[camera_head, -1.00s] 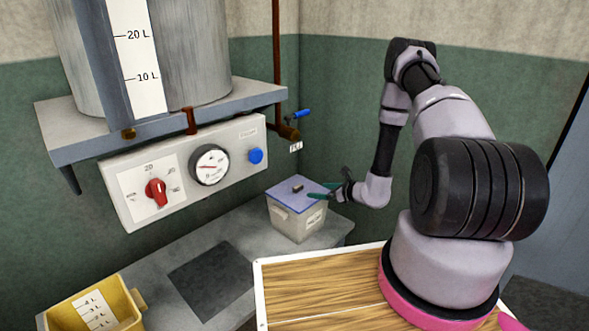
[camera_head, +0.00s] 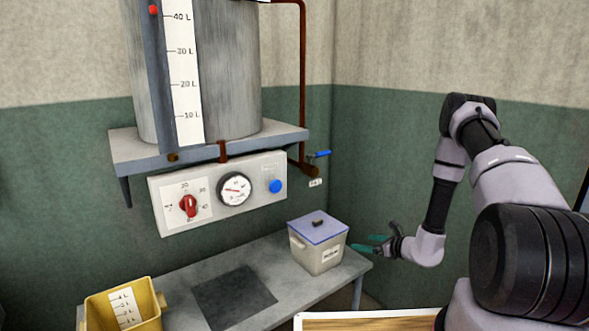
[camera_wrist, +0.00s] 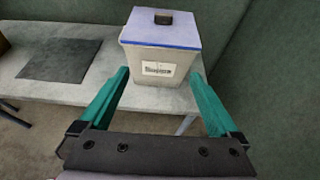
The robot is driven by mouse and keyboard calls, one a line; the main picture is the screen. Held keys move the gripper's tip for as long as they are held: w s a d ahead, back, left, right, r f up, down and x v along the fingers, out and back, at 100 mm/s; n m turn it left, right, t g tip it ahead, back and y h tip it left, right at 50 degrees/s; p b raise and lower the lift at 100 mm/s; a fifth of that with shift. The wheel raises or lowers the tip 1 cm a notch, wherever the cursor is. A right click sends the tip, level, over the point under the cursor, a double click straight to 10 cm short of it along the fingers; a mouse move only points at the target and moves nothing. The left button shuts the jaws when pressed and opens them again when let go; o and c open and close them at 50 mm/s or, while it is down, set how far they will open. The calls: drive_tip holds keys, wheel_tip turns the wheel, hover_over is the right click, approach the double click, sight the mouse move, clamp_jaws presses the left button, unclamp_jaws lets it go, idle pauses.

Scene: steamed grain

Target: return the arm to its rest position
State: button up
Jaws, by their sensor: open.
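My gripper (camera_head: 368,245) has green fingers and sits to the right of the lidded bin, off the right end of the bench. In the wrist view my gripper (camera_wrist: 160,92) is open and empty, its fingers spread apart. The grey bin (camera_head: 320,259) with a blue lid (camera_head: 318,229) and a dark knob stands beyond the fingertips, and the bin also shows in the wrist view (camera_wrist: 158,62). My arm is bent, with its elbow raised at the right.
The grey bench (camera_head: 284,262) carries a dark square plate (camera_head: 233,297) and a yellow bucket (camera_head: 122,309). Above are a control panel (camera_head: 220,193) with a red knob and gauge, and a large tank (camera_head: 225,80) on a shelf. A blue-handled valve (camera_head: 318,154) is at the pipe.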

drive_tip(key=a+r+n+g+y, duration=0.1)
drive_tip(key=a+r+n+y, duration=0.15)
drive_tip(key=r, duration=0.65)
drive_tip(key=a+r+n+g+y, duration=0.1)
drive_tip(key=a+r+n+g, duration=0.2)
drive_tip(key=r, duration=0.6)
drive_tip(key=s+a+r+n+g, duration=0.2)
drive_tip(key=s+r+n, duration=0.15)
drive_tip(key=r, duration=0.35)
drive_tip(key=s+a+r+n+g, duration=0.1)
drive_tip(key=s+a+r+n, duration=0.2)
drive_tip(key=r, duration=0.4)
drive_tip(key=s+d+r+n+t+h, duration=0.1)
drive_tip(key=s+d+r+n+h, duration=0.2)
drive_tip(key=s+r, duration=0.3)
drive_tip(key=s+d+r+n+t+h, duration=0.1)
drive_tip(key=s+d+r+n+h, duration=0.2)
drive_tip(key=s, duration=0.7)
drive_tip(key=s+d+r+n+t+h, duration=0.1)
drive_tip(key=s+d+r+n+h, duration=0.2)
drive_tip(key=s+r+n, duration=0.3)
wheel_tip(320, 180, up, 4)
drive_tip(key=shift+s+d+f+h, duration=0.1)
drive_tip(key=shift+s+d+h, duration=0.2)
drive_tip(key=shift+s, duration=0.85)
